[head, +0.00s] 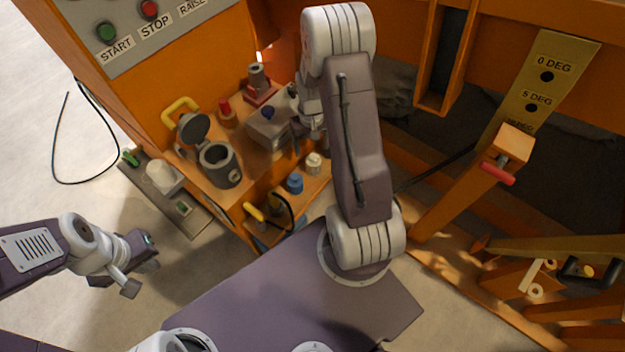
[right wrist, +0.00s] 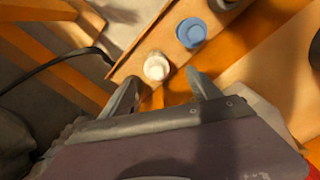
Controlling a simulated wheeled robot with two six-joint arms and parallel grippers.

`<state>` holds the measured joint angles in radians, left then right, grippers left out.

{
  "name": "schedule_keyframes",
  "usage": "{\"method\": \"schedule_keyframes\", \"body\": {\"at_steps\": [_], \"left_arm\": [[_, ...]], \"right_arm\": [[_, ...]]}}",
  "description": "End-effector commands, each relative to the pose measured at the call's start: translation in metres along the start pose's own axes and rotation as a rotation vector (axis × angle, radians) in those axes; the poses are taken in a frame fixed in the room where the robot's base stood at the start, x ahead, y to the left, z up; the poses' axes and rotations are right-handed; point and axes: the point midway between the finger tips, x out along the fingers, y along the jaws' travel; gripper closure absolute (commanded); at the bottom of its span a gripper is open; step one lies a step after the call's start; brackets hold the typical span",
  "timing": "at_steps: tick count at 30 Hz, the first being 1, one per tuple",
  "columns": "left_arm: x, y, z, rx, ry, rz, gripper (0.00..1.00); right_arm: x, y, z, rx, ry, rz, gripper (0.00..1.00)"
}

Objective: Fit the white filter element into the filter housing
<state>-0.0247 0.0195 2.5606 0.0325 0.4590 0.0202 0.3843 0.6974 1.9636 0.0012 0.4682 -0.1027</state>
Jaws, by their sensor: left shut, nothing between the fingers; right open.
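The white filter element (head: 314,163) is a small cream-white cylinder standing on the low orange ledge, beside a blue cylinder (head: 295,183). The filter housing (head: 220,166) is a grey cup on the orange bench with its round lid (head: 194,127) swung up. My right gripper (head: 313,128) is open and empty above the ledge, partly hidden by my arm. In the right wrist view the white element (right wrist: 156,67) shows beyond and between the spread fingertips (right wrist: 165,92), not gripped. My left gripper (head: 138,270) is shut and empty, low at the left, away from the bench.
A grey box with a dark blue knob (head: 268,125), a red-based fitting (head: 259,85) and a red knob (head: 227,115) crowd the bench behind the housing. A yellow handle (head: 255,212) and black hose are at the ledge front. A grey side tray (head: 190,218) is left.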

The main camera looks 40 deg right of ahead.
Motion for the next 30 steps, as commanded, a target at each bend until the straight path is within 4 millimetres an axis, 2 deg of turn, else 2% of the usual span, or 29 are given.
{"method": "schedule_keyframes", "body": {"at_steps": [1,2,9,16,22,30], "left_arm": [[0.021,0.0,0.002,0.0,0.001,0.0,1.0],[0.023,0.0,0.002,0.0,0.001,0.0,1.0],[0.022,0.0,0.002,0.0,0.002,0.0,1.0],[0.039,-0.001,0.004,0.0,0.002,0.0,1.0],[0.041,-0.001,0.004,0.0,0.001,0.0,1.0],[0.065,-0.001,0.006,0.0,0.001,0.0,1.0]], "right_arm": [[0.026,0.006,-0.001,0.012,-0.005,0.0,0.28],[0.032,0.008,-0.001,0.017,-0.009,0.0,0.28],[0.036,0.012,-0.002,0.026,-0.013,0.0,0.28],[0.071,0.011,-0.001,0.025,-0.015,-0.001,0.28],[0.078,0.011,-0.002,0.025,-0.013,-0.001,0.28],[0.124,0.008,-0.004,0.025,-0.014,-0.001,0.28]]}}
